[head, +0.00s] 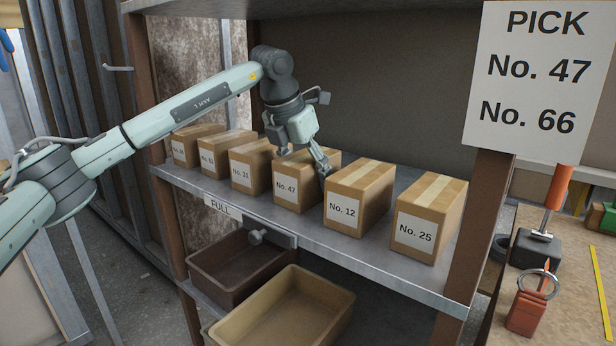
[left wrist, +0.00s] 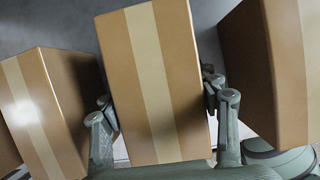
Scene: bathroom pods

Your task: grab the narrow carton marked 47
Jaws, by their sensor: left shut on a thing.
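The narrow carton marked 47 (head: 286,188) stands upright on the shelf, between the cartons marked 31 and 12. My left gripper (head: 302,160) reaches down over it from above and is shut on it, with one finger showing on its right side. In the left wrist view, the same carton (left wrist: 153,80) with its pale tape strip fills the middle, and the fingers of my left gripper (left wrist: 163,112) are at its two sides. I cannot see any gap under the carton. My right gripper is not in view.
Cartons No. 31 (head: 252,165) and No. 12 (head: 358,200) stand close on either side. No. 25 (head: 429,218) is farther right, and two more cartons are at the left. A sign (head: 541,80) lists No. 47 and No. 66. Open bins (head: 285,312) sit below the metal shelf (head: 400,262).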

